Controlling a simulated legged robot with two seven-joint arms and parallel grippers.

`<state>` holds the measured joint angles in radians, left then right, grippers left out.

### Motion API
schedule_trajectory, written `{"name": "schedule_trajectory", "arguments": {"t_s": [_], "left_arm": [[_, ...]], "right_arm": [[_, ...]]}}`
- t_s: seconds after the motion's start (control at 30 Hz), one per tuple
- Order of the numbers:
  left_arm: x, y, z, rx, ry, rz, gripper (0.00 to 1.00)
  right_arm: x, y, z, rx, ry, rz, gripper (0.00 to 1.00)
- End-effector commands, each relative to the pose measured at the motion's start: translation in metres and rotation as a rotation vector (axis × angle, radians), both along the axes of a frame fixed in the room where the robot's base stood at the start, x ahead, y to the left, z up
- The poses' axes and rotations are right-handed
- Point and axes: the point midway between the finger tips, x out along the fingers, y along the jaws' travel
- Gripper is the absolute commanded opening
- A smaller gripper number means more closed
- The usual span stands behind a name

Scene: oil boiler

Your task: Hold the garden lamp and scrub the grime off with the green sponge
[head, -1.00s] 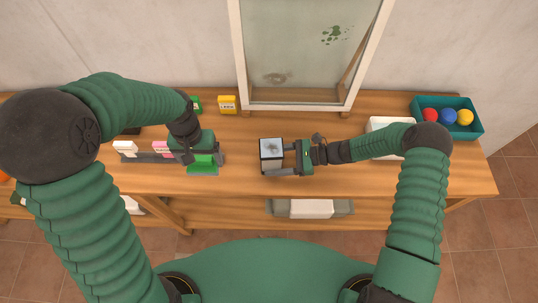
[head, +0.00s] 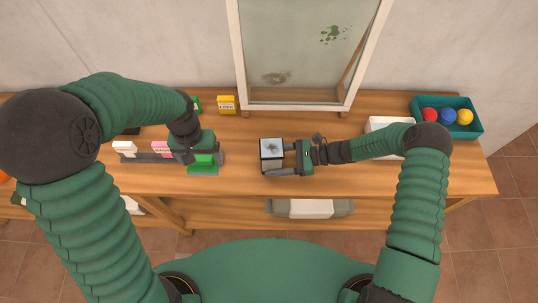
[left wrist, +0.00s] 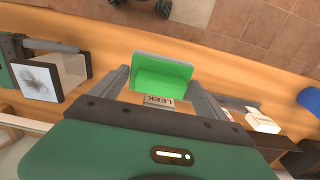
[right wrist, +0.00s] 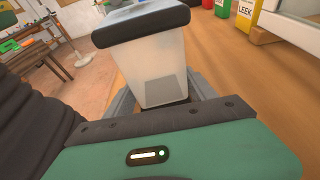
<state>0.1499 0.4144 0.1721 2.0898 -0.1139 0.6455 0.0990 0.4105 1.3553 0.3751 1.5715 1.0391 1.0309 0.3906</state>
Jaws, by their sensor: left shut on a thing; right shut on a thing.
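The green sponge (head: 203,161) is at the right end of a dark rack on the bench. It shows between the two fingers of my left gripper (left wrist: 160,88) in the left wrist view (left wrist: 162,72), and that gripper is shut on it. The garden lamp (head: 271,147) is a box with a dark frame and pale panes. My right gripper (head: 283,158) is shut on it from the right; its body fills the right wrist view (right wrist: 150,65). A dark grime smudge (left wrist: 38,78) marks the lamp's dark-edged top face. The sponge and lamp are apart.
The rack (head: 150,158) holds white and pink blocks. A yellow LEEK packet (head: 227,104) stands behind. A framed pane (head: 305,55) with stains leans at the wall. A teal bin (head: 475,130) of balls is at right. Bare bench lies between sponge and lamp.

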Motion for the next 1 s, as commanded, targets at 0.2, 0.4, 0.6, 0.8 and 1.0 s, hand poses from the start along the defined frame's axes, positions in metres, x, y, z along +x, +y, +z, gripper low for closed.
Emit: {"name": "schedule_trajectory", "arguments": {"t_s": [0.2,0.4,0.6,0.8,1.0], "left_arm": [[0.000,0.000,0.000,0.000,0.000,0.000,0.27],[0.000,0.000,0.000,0.000,0.000,0.000,0.27],[0.007,-0.010,0.006,0.002,-0.006,-0.005,0.27],[0.040,-0.075,0.046,0.016,-0.028,-0.014,0.27],[0.052,-0.146,0.091,0.022,-0.049,-0.008,0.27]], "right_arm": [[0.000,0.000,0.000,-0.001,0.001,0.000,0.32],[0.000,0.000,0.000,-0.001,0.001,0.000,0.32],[0.000,0.000,0.000,-0.001,0.001,0.000,0.32],[0.000,0.000,0.000,-0.001,0.000,0.000,0.32],[0.000,0.000,0.000,-0.001,0.001,0.000,0.32]]}}
